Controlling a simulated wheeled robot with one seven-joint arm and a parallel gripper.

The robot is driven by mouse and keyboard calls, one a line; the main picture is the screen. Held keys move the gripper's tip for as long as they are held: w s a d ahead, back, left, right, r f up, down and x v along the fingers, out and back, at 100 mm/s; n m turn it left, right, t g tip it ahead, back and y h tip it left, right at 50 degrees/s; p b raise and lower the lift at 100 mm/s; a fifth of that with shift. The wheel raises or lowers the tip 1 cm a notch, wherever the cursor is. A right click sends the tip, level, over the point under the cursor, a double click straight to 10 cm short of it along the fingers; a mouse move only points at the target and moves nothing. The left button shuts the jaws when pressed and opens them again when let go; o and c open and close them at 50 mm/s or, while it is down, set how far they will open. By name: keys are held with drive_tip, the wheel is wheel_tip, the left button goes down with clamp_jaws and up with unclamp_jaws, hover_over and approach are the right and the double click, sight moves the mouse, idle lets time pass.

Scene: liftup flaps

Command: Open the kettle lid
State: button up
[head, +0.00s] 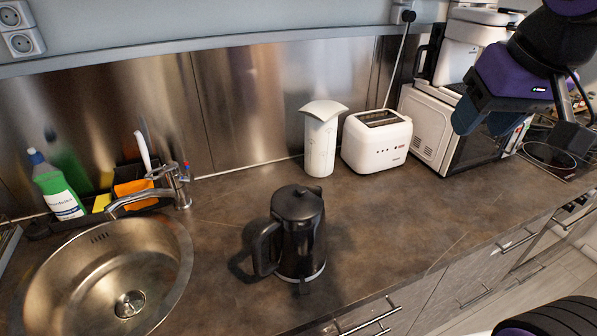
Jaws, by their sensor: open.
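The kettle (301,238) is black and stands upright on the brown countertop, right of the sink. Its handle (266,249) points left. Its round black lid (297,202) is on top and looks closed. My gripper (488,122) is at the upper right, in front of the microwave, high and well to the right of the kettle. It is open, and nothing shows between its fingers.
A round metal sink (165,285) with a faucet (160,190) is at the left. A white canister (321,145), a white toaster (377,141) and a microwave (425,130) stand along the back wall. The countertop (400,215) between kettle and toaster is clear.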

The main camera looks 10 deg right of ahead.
drive_tip(key=w+a+f+g, duration=0.2)
drive_tip(key=w+a+f, duration=0.1)
drive_tip(key=w+a, duration=0.6)
drive_tip(key=g, duration=0.2)
approach(301, 188)
drive_tip(key=shift+m+h, duration=0.3)
drive_tip(key=shift+m, duration=0.1)
drive_tip(key=f, duration=0.8)
drive_tip(key=shift+w+a+f, duration=0.1)
drive_tip(key=shift+a+f, duration=0.1)
drive_tip(key=shift+f, duration=0.1)
clamp_jaws()
